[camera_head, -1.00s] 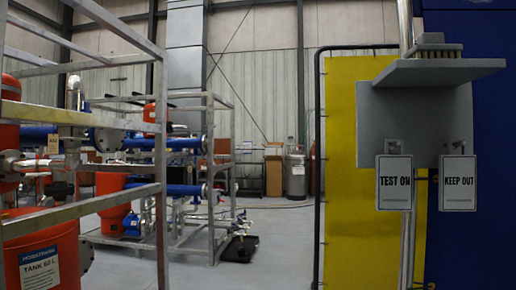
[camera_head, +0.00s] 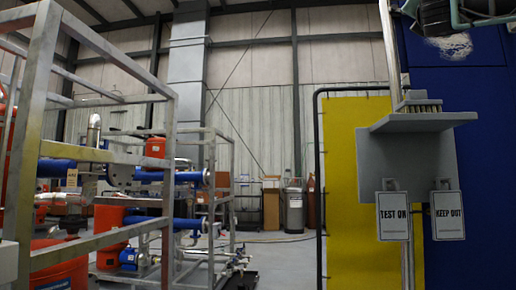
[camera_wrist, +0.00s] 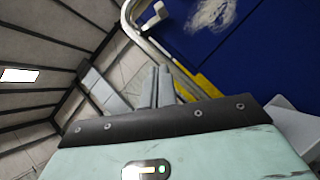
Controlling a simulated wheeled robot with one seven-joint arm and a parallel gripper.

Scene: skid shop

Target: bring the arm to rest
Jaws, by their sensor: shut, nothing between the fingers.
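My gripper (camera_wrist: 160,72) shows in the wrist view as two narrow grey fingers held together, with nothing between them. It is raised and points toward a blue panel (camera_wrist: 240,45) and a yellow strip (camera_wrist: 203,88), without visible contact. Part of my arm shows at the top right corner of the head view; the fingers cannot be made out there. The TEST ON sign (camera_head: 393,215) and the KEEP OUT sign (camera_head: 447,214) hang side by side on a grey bracket (camera_head: 405,155) below the arm.
A yellow panel (camera_head: 343,190) with a dark pipe frame (camera_head: 317,170) stands left of the bracket. A metal skid frame (camera_head: 165,115) with an orange tank (camera_head: 112,235) and blue pipes fills the left. Clear floor (camera_head: 285,262) lies between. A pale scuffed patch marks the blue wall (camera_head: 470,130).

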